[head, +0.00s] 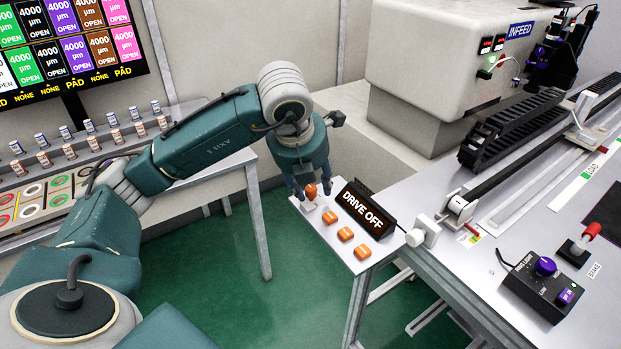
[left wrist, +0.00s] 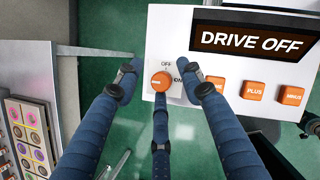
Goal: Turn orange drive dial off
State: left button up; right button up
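The orange drive dial (head: 311,190) sits on the corner of a white panel (head: 335,240). In the left wrist view the dial (left wrist: 161,81) has an OFF label above it and a partly hidden ON label to its right. Its exact pointing direction is hard to tell. My left gripper (head: 312,182) is over the dial. In the left wrist view its fingers (left wrist: 160,82) are spread, one each side with gaps to the dial and one below it, where contact cannot be told. The display (head: 365,209) reads DRIVE OFF. My right gripper is not in view.
Several orange buttons (head: 345,234) lie close to the dial on the panel. A white INFEED machine (head: 430,60) stands behind right. A black control box with purple knobs (head: 545,283) is at the right.

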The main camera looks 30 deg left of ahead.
pick_arm(q)
jog(key=v, duration=1.2)
dwell(0.4)
